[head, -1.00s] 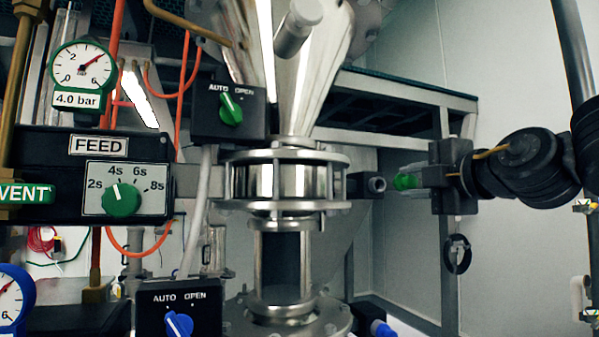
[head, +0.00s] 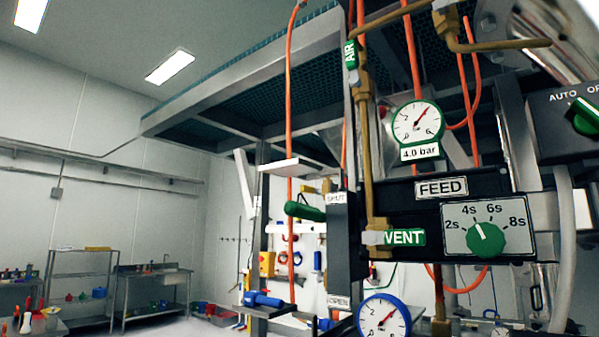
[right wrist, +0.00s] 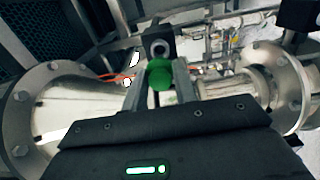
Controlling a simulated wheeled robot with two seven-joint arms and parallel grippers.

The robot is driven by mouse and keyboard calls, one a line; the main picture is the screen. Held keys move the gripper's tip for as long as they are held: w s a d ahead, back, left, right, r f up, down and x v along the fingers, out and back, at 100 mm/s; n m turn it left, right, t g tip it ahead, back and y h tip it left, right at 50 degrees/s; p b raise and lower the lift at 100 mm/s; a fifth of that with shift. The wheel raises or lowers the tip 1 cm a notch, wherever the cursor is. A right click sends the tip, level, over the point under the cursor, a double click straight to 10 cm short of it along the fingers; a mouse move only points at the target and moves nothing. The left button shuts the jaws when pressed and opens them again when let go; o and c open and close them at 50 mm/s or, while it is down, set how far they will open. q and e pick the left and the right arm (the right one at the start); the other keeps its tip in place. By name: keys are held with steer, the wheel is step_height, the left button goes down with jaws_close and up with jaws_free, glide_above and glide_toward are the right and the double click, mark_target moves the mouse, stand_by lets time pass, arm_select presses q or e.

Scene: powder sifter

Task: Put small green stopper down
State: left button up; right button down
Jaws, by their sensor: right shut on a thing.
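The small green stopper (right wrist: 160,76) shows in the right wrist view, between the two grey fingers of my right gripper (right wrist: 160,84). My right gripper is shut on it and holds it in front of a dark block with a round, ring-shaped port (right wrist: 160,48). I cannot tell whether the stopper touches the port. Neither gripper shows in the head view, and my left gripper is in no frame.
Shiny metal pipework with a bolted flange (right wrist: 28,105) lies around the right gripper. The head view shows a feed panel (head: 487,228), a pressure gauge (head: 416,123), a small pale ledge (head: 286,166) and a far steel bench (head: 152,273).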

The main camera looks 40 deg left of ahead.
stand_by(0.6)
steer(key=w+d+f+n+y, duration=0.15)
steer(key=d+f, duration=0.25)
steer(key=f, duration=0.4)
steer(key=w+d+f+y, duration=0.1)
steer(key=w+d+f, duration=0.15)
steer(key=f, duration=0.55)
step_height(320, 180, down, 21)
steer(key=a+n+g+y, duration=0.1)
steer(key=n+y, duration=0.2)
steer(key=y, duration=0.1)
steer(key=s+a+f+y, duration=0.1)
steer(key=s+a+f, duration=0.2)
steer(key=a+f, duration=0.7)
steer(key=s+a+f+n+g+y, duration=0.1)
steer(key=s+a+f, duration=0.2)
steer(key=a+f, duration=0.6)
steer(key=shift+s+a+f+y, duration=0.15)
steer(key=shift+a+f+y, duration=0.25)
steer(key=shift+a, duration=1.4)
steer(key=shift+n, duration=0.25)
